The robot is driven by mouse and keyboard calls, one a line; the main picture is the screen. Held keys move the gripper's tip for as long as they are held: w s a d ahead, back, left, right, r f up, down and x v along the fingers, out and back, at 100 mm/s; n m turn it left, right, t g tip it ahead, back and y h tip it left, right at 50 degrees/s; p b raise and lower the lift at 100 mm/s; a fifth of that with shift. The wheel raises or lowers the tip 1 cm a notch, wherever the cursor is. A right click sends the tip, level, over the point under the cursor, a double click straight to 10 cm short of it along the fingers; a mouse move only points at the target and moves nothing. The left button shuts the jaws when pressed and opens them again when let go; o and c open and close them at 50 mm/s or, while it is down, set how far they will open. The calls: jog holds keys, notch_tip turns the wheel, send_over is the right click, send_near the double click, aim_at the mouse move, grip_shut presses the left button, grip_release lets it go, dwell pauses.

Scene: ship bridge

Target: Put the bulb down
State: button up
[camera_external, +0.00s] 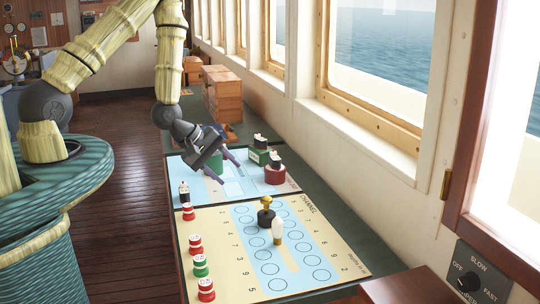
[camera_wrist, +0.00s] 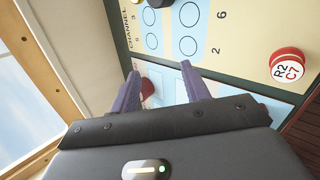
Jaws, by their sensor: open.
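A white bulb (camera_external: 277,230) stands upright on the light-blue channel strip of the game board (camera_external: 215,235), close beside a black piece with a gold top (camera_external: 265,212). My gripper (camera_external: 216,173) is over the far part of the board, farther back and to the left of the bulb. Its two purple fingers are spread apart with nothing between them. In the wrist view my gripper (camera_wrist: 160,68) is also open over the board. I cannot make out the bulb there.
Red and green labelled pieces (camera_external: 201,266) line the board's left side. A green block (camera_external: 258,156) and a red round piece (camera_external: 275,174) carry small items near the far right. Wooden boxes (camera_external: 224,98) stand behind; windows run along the right. Several printed circles on the board are bare.

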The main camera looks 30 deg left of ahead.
jog(key=w+a+r+m+y, duration=0.2)
jog(key=a+r+m+y, duration=0.15)
jog(key=a+r, duration=0.4)
jog(key=s+a+r+m+g+y, duration=0.1)
jog(key=s+a+r+m, duration=0.2)
jog(key=a+r, duration=0.2)
jog(key=s+a+r+m+g+y, duration=0.1)
jog(key=s+a+r+m, duration=0.2)
jog(key=a, duration=0.6)
jog(key=shift+s+a+r+m+g+y, duration=0.35)
jog(key=shift+r+m+g, duration=0.1)
jog(key=shift+r, duration=0.4)
jog(key=b+x, duration=0.3)
jog(key=shift+s+f, duration=0.1)
jog(key=shift+s, duration=0.2)
